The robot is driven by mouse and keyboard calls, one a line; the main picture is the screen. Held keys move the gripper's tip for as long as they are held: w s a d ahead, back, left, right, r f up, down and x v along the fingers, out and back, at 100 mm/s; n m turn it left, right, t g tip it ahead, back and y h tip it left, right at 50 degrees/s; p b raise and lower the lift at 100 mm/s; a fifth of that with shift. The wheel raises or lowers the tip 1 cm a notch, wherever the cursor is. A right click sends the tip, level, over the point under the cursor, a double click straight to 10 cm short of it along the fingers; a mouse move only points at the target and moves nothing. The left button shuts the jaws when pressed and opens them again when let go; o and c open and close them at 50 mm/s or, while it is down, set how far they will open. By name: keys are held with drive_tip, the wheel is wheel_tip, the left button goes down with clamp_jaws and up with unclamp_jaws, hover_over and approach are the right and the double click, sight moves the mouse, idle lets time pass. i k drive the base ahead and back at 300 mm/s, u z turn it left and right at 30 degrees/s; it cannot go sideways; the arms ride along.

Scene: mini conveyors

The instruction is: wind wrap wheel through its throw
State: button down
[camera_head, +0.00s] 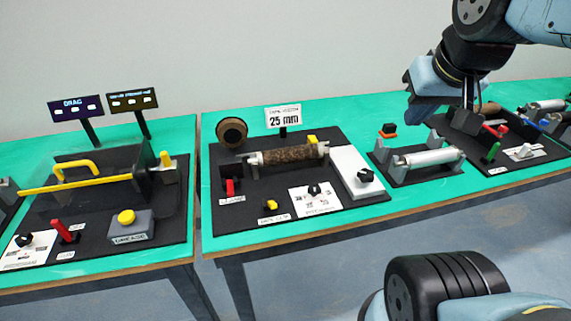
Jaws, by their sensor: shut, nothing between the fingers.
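My gripper (468,128) hangs at the upper right, above the far right station. Its fingers are thin and dark and look closed with nothing held. No part in view carries a readable "wrap wheel" label. A round brown disc with a dark centre (231,131) stands at the back left of the middle station. Small black knobs sit on this station too, one on a white printed plate (315,200) and one on a white block (356,172). My gripper is well to the right of all of these and touches none.
The middle station's dark base (250,212) carries a brown speckled roller (289,155) and a "25 mm" sign (284,116). A station with a yellow bar (75,183) stands left. A grey roller (428,158) lies right. Floor is open in front.

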sight(365, 175)
drive_tip(key=u, duration=0.55)
drive_tip(key=k, duration=1.4)
drive_tip(key=z, duration=0.75)
drive_tip(key=i, duration=1)
drive_tip(key=u, duration=0.05)
